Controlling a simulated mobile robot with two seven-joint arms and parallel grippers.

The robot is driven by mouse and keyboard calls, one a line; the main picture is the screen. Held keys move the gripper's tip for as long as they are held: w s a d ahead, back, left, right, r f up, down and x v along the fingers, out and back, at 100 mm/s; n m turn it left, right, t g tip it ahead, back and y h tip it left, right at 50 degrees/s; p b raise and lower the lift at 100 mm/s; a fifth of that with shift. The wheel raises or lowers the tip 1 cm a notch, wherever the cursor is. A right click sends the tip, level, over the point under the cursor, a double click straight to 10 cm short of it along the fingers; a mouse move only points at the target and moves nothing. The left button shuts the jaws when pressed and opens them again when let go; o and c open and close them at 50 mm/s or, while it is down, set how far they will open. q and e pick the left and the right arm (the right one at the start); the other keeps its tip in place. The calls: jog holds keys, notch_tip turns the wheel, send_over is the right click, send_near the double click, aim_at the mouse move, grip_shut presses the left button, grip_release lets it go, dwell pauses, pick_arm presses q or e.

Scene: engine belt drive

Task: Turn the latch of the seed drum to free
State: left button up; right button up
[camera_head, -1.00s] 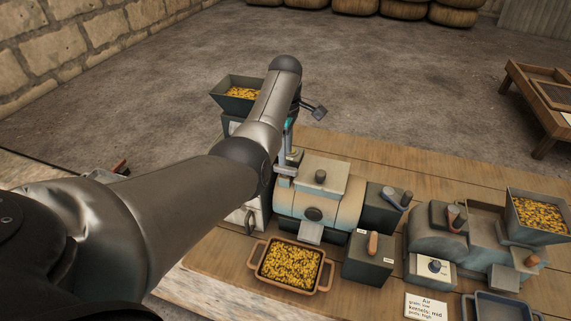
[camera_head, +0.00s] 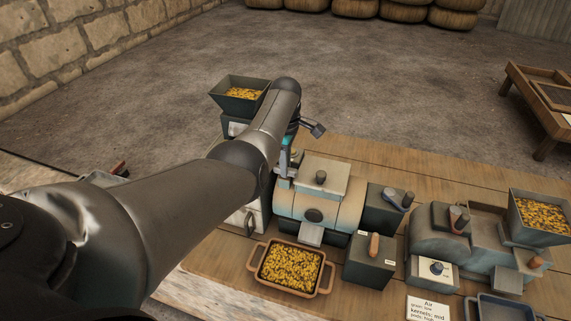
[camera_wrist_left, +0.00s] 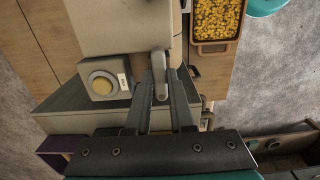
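The seed drum (camera_head: 346,212) is a cream cylinder in a dark housing, on the wooden bench in the head view. My left gripper (camera_head: 284,170) reaches down at its left end, partly hidden behind my own forearm. In the left wrist view, a short grey lever (camera_wrist_left: 160,72), which looks like the latch, lies between the fingertips of my left gripper (camera_wrist_left: 161,80). The fingers stand on either side of the lever, very near it. I cannot tell whether they press on it. My right gripper is not in view.
A tray of yellow kernels (camera_head: 257,286) stands in front of the drum. A filled hopper (camera_head: 231,103) stands behind left. Dark boxes with levers (camera_head: 368,268) and a second machine (camera_head: 436,236) stand to the right.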

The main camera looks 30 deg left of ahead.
pick_arm(q)
grip_shut()
jog(key=shift+m, duration=0.4)
jog(key=m+p, duration=0.2)
jog(key=m, duration=0.1)
jog(key=shift+r, duration=0.1)
jog(key=m, duration=0.3)
jog(key=shift+m+p, duration=0.3)
jog(key=shift+p, duration=0.1)
jog(key=m, duration=0.5)
jog(key=shift+p, duration=0.3)
jog(key=m, duration=0.5)
jog(key=shift+m, duration=0.4)
